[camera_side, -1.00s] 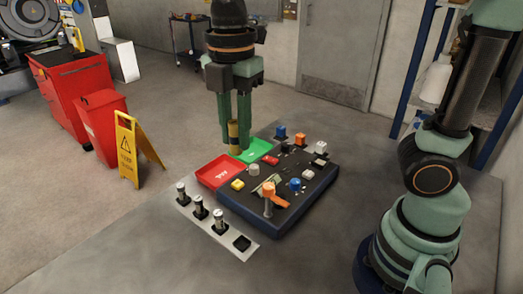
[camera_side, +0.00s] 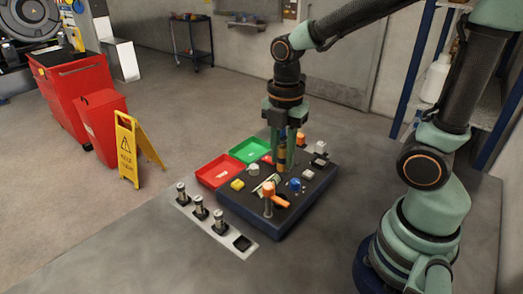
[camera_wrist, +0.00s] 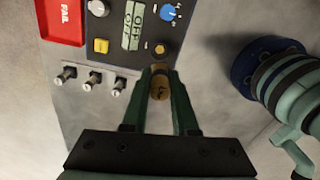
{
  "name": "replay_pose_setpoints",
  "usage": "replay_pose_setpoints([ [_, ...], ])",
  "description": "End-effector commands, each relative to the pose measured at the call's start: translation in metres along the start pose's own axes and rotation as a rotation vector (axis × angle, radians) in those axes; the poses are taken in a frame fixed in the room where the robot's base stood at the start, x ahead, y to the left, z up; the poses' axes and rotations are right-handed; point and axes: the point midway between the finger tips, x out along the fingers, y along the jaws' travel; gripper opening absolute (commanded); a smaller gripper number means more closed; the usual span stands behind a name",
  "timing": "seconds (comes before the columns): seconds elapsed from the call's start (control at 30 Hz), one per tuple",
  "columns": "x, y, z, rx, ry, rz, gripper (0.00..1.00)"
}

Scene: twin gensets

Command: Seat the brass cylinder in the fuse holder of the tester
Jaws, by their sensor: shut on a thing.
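My gripper (camera_side: 282,168) is shut on the brass cylinder (camera_side: 282,153). In the wrist view the brass cylinder (camera_wrist: 159,88) sits between the two green fingers of my gripper (camera_wrist: 159,76). Beyond its far end, a small round brass-coloured fitting (camera_wrist: 160,48) shows on the tester (camera_wrist: 115,54). I cannot tell whether this fitting is the fuse holder. The gap between the cylinder and the tester top is unclear.
An orange-topped post with a lever (camera_side: 268,189) rises at the tester's front. Knobs and buttons, including a blue knob (camera_wrist: 169,12) and a yellow button (camera_side: 237,184), crowd its top. Red (camera_side: 218,171) and green (camera_side: 249,150) trays lie behind-left. A strip (camera_side: 222,231) holds metal pins.

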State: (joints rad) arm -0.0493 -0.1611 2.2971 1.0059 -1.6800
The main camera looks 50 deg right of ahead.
Motion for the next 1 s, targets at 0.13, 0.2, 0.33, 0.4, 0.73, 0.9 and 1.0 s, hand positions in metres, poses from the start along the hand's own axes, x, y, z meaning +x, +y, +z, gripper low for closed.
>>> replay_pose_setpoints([
  [0.13, 0.03, -0.001, 0.0, 0.0, 0.001, -0.005, 0.0],
  [0.2, 0.037, 0.0, 0.0, 0.0, 0.0, -0.003, 0.0],
  [0.33, 0.045, 0.0, 0.0, 0.0, 0.0, -0.001, 0.0],
  [0.4, 0.049, 0.0, 0.0, 0.0, 0.0, -0.001, 0.0],
  [0.73, 0.072, 0.0, 0.0, 0.001, 0.0, -0.002, 0.0],
  [0.9, 0.079, 0.0, 0.0, 0.001, 0.0, 0.0, 0.0],
  [1.0, 0.081, 0.0, 0.0, 0.001, 0.0, 0.001, 0.0],
])
